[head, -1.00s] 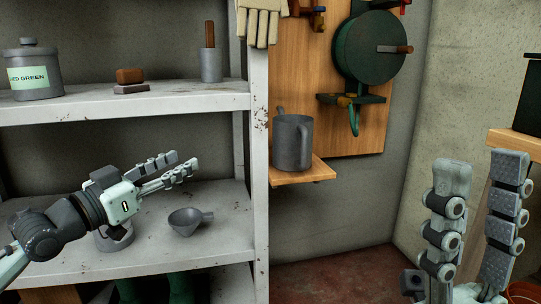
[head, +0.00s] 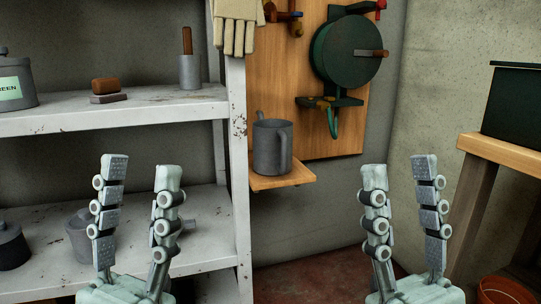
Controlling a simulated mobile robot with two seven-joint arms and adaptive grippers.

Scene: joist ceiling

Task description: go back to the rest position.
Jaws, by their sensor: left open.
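My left gripper (head: 141,167) is upright in front of the lower shelf, its two fingers apart and nothing between them. My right gripper (head: 399,167) is upright at the right of the middle, in front of the wall corner, also open and empty. Both grippers stand side by side with fingers pointing up. The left fingers partly cover a grey pot (head: 77,238) and a small grey funnel-like piece (head: 188,224) on the lower shelf.
The metal shelf (head: 200,262) is at the left, with a dark lidded jar (head: 10,247). A grey jug (head: 271,148) stands on a wooden ledge (head: 288,180). Floor shows between.

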